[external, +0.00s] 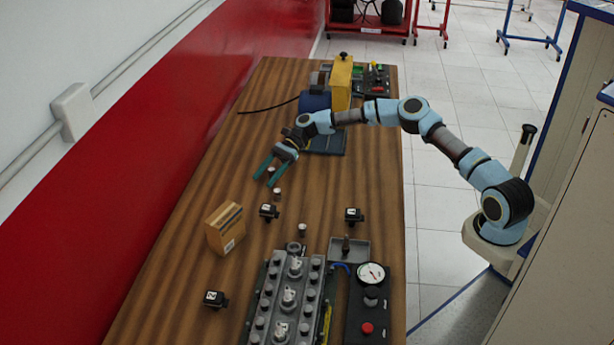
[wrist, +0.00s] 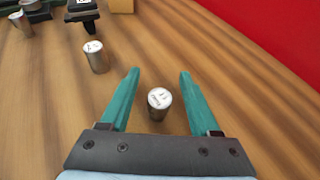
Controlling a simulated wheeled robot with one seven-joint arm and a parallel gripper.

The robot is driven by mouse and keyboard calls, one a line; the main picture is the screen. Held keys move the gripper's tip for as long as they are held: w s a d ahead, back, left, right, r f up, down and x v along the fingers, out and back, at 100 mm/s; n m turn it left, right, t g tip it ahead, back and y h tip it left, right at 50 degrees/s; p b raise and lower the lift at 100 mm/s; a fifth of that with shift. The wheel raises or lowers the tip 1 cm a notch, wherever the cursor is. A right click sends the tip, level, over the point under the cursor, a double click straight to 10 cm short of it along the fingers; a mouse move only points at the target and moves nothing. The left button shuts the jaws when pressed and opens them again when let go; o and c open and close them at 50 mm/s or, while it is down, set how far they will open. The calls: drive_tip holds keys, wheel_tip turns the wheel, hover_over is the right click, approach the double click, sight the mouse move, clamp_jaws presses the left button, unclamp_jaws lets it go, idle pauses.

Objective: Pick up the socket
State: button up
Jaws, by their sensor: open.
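Several small metal cylinders that look like sockets stand upright on the wooden table. One socket (wrist: 159,103) with a white marked top stands between the teal fingers of my gripper (wrist: 159,74), with a gap on both sides. This socket also shows by the fingers in the external view (external: 272,171). My gripper is open and empty, low over the table in the external view (external: 264,180). A second cylinder (wrist: 96,57) stands ahead and to the left in the wrist view, and also shows in the external view (external: 277,194). Another cylinder (external: 302,230) stands nearer the engine block.
An engine block (external: 288,300) and gauge panel (external: 368,305) fill the front. A blue motor (external: 314,101) stands behind my gripper. A red wall runs along the left.

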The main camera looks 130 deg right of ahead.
drive_tip(key=shift+w, duration=0.15)
clamp_jaws()
idle(0.4)
